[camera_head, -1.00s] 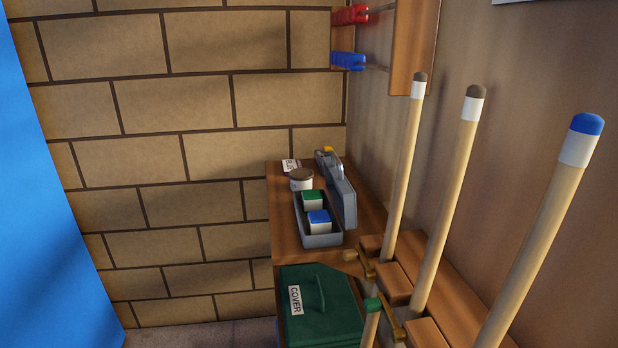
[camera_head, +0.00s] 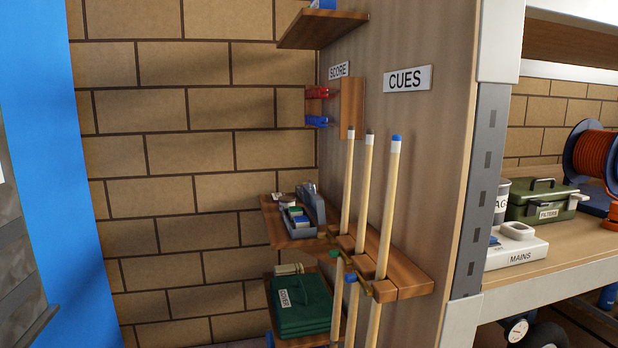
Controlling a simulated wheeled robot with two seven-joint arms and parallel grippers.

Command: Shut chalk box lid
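The chalk box (camera_head: 299,230) is a small grey open box on a wooden corner shelf, left of the cue rack. Its lid (camera_head: 314,203) stands upright along the box's right side, so the box is open. Inside show a green-topped chalk cube (camera_head: 291,209) and a blue-topped chalk cube (camera_head: 301,220). Neither of my grippers shows in the view.
Several cues (camera_head: 390,200) stand in a wooden rack (camera_head: 405,283) just right of the shelf (camera_head: 273,222). A workbench (camera_head: 560,244) with boxes stands at the right.

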